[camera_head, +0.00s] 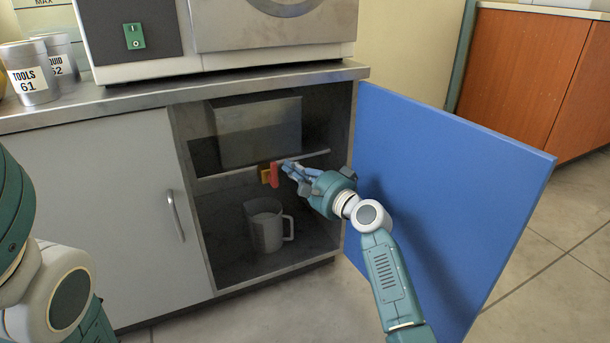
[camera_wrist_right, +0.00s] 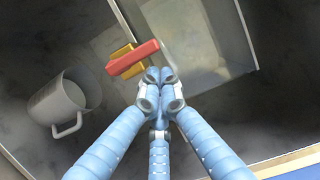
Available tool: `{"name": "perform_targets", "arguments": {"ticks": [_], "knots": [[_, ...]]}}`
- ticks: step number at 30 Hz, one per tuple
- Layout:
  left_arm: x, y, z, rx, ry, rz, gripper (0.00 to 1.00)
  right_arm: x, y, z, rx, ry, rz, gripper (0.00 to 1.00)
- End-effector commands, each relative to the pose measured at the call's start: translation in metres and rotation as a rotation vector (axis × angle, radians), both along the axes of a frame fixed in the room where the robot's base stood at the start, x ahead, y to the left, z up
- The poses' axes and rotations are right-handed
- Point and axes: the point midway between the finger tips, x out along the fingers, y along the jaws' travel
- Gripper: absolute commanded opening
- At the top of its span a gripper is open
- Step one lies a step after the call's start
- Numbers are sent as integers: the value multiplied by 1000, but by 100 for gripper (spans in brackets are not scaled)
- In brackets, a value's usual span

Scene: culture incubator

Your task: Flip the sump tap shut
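The sump tap has a red lever (camera_head: 274,174) and a yellow-brass body (camera_head: 265,176). It sits on a pale pipe inside the open cupboard, above a jug. The lever hangs roughly upright in the head view. My right gripper (camera_head: 287,167) reaches into the cupboard just right of the lever. In the right wrist view its blue fingers (camera_wrist_right: 158,84) come together with nothing visible between them. Their tips are close beside one end of the red lever (camera_wrist_right: 133,58); I cannot tell if they touch. My left gripper is out of view.
A translucent jug (camera_head: 266,224) with a handle stands on the cupboard floor below the tap. A grey box (camera_head: 255,130) is above the pipe. The blue door (camera_head: 440,190) stands open, right of my right arm. The grey left door (camera_head: 100,210) is closed.

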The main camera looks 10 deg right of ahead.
Motion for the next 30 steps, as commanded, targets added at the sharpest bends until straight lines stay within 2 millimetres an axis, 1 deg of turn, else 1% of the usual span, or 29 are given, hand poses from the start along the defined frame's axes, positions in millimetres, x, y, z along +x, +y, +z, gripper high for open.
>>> {"name": "perform_targets", "arguments": {"ticks": [3,14,21,24,30], "knots": [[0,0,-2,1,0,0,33,-2,5,-1,0,1,0,0],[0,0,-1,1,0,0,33,-2,5,0,-2,1,0,0],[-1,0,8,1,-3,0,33,-2,7,3,-43,-10,0,0],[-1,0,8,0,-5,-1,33,-3,8,3,-56,-14,0,0],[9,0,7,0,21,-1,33,-3,9,4,-85,-21,0,0]]}}
